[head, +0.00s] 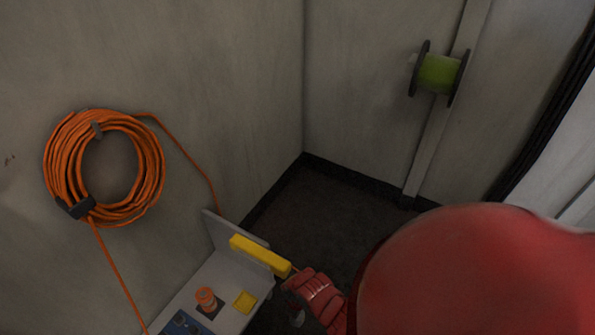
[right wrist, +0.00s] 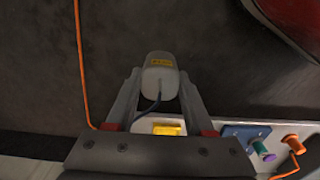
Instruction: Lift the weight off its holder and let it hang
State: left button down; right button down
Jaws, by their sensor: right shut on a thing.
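A pale grey rounded body with a yellow label, which looks like the weight (right wrist: 160,78), sits between the fingertips of my right gripper (right wrist: 160,88) in the right wrist view. The gripper is shut on it. A dark blue cord (right wrist: 150,106) runs from it toward the pale panel. In the head view my red right arm reaches in from the right to the panel's edge, and the weight cannot be made out there. I cannot tell which part is its holder. My left gripper is not in view.
A pale panel (head: 218,285) carries a yellow bar (head: 260,255), a yellow square (head: 244,301) and an orange plug (head: 206,298). A coiled orange cable (head: 62,165) hangs on the left wall, its strands running down by the panel. A green spool (head: 438,74) is on the back wall. Dark floor (head: 325,215) lies beyond the panel.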

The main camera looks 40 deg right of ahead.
notch_tip(320, 180, down, 10)
jog(key=b, duration=0.7)
jog(key=shift+c, duration=1)
grip_release()
jog(key=shift+r, duration=0.2)
dwell(0.3)
notch_tip(320, 180, up, 16)
jog(key=p, duration=0.5)
jog(key=shift+p, duration=0.3)
jog(key=shift+r, duration=0.7)
